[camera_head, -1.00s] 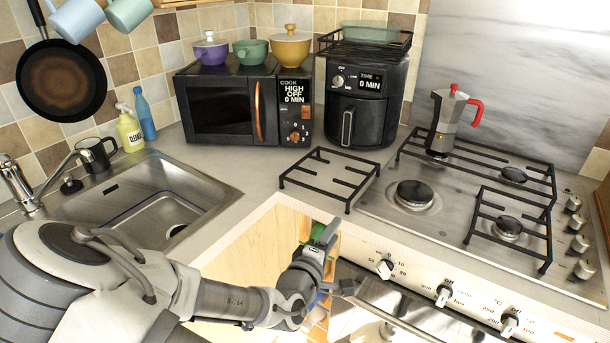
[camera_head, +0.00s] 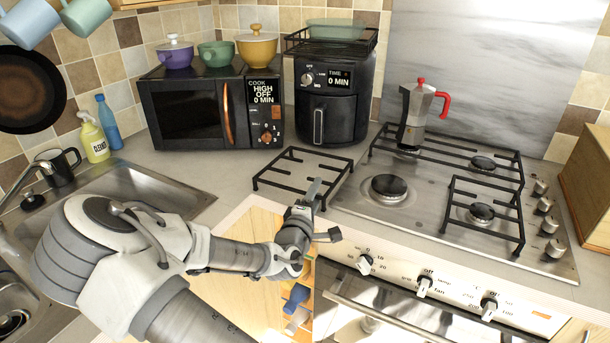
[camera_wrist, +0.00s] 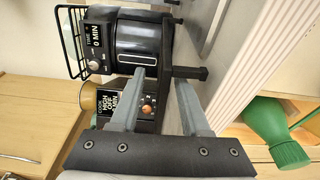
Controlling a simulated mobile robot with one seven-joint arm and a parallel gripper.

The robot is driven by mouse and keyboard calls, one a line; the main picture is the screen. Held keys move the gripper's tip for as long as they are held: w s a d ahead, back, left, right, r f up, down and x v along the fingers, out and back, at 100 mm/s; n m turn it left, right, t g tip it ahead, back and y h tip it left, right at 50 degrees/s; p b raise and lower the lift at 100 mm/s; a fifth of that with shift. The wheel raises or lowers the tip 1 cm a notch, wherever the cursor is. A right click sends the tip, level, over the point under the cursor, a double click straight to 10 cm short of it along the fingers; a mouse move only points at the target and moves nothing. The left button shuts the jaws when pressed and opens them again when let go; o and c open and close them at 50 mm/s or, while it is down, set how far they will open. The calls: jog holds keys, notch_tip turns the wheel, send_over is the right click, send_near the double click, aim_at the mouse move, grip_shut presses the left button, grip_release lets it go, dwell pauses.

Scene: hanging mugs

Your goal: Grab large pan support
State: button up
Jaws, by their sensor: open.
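A black wire pan support (camera_head: 290,187) lies flat on the counter, left of the hob and in front of the air fryer. My gripper (camera_head: 324,212) is at the counter's front edge, close to the support's front right corner in the head view. Its two fingers are spread apart, with nothing held between them. In the wrist view, my gripper (camera_wrist: 160,78) points toward the air fryer. A dark bar end (camera_wrist: 190,72) shows just beyond the fingertips; it looks like part of the support, seen edge-on. I cannot tell whether a finger touches it.
The hob (camera_head: 350,205) carries other black supports and a moka pot (camera_head: 413,115). The air fryer (camera_head: 335,100) and microwave (camera_head: 195,112) stand behind. Below the counter, an open space holds bottles (camera_head: 297,297), and a green bottle (camera_wrist: 270,125) shows in the wrist view.

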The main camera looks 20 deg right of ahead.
aim_at(323, 183)
jog(key=shift+f+b+x, duration=0.15)
jog(key=shift+x, duration=1.3)
jog(key=shift+f+b+x, duration=0.15)
jog(key=shift+x, duration=1.3)
jog(key=shift+s+d, duration=0.15)
jog(key=shift+c, duration=0.2)
grip_shut()
